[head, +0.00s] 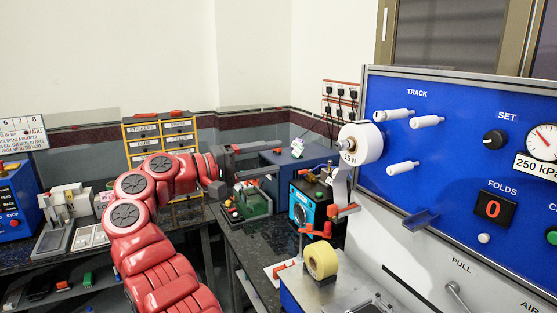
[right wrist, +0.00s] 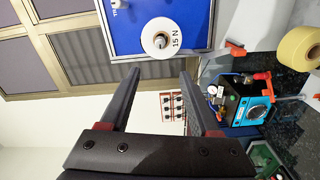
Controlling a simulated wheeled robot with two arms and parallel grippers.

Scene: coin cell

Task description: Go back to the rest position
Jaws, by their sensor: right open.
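My right arm (head: 158,240), red with round grey joint covers, rises from the bottom of the head view and bends to the right. My right gripper (head: 258,166) is at its end, with dark fingers spread apart, pointing right above the dark bench. In the right wrist view the fingers (right wrist: 158,82) stand wide apart with nothing between them. My left gripper is not in the head view.
A blue panel (head: 455,130) with white pegs stands at the right. A white roll (head: 360,143) marked 15 N hangs on it. Below are a yellow roll (head: 321,260) and a blue gauge machine (head: 303,203). Yellow-framed drawers (head: 160,135) stand behind my arm.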

